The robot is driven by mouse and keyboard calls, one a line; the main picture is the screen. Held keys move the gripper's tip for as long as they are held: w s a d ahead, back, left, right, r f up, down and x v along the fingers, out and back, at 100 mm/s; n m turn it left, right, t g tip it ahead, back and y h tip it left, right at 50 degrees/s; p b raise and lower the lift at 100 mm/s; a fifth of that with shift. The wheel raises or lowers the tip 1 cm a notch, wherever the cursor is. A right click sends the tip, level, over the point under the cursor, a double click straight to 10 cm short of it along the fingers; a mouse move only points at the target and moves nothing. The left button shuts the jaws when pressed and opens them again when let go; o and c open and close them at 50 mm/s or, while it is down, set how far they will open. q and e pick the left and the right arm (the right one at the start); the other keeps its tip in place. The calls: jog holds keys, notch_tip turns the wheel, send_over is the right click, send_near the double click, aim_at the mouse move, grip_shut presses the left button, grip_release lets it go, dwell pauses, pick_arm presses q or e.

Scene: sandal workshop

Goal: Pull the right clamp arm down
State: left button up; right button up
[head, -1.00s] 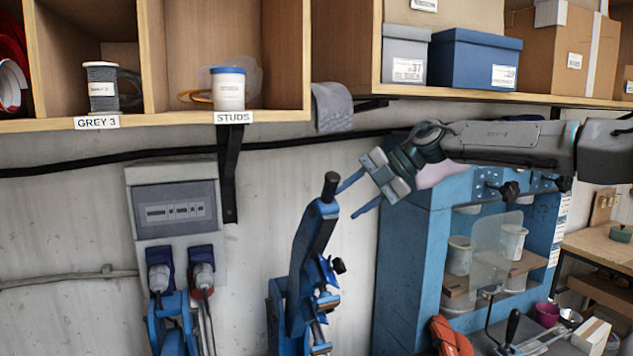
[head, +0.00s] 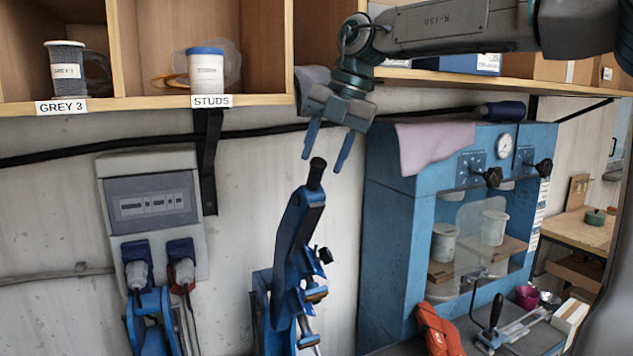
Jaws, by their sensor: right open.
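The blue clamp arm (head: 296,228) stands raised and tilts slightly right toward its top. It ends in a black grip (head: 316,173). My right gripper (head: 325,163) is open and points down. Its two blue fingers are above and on either side of the grip's top, and I cannot tell whether they touch it. Another blue clamp part (head: 158,322) shows at the lower left, partly cut off by the frame. My left gripper is not in view.
A blue cabinet (head: 388,235) with a pink cloth (head: 432,146) stands right of the clamp. A wooden shelf (head: 150,106) runs overhead, close to my right arm. A grey electrical box (head: 150,215) is on the wall at left. An orange item (head: 440,330) lies below the cabinet.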

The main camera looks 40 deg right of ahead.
jog(key=p+x, duration=0.1)
jog(key=x, duration=0.2)
jog(key=shift+w+a+f, duration=0.2)
jog(key=shift+w+a, duration=0.05)
jog(key=shift+f, duration=0.5)
jog(key=shift+c, duration=0.3)
grip_shut()
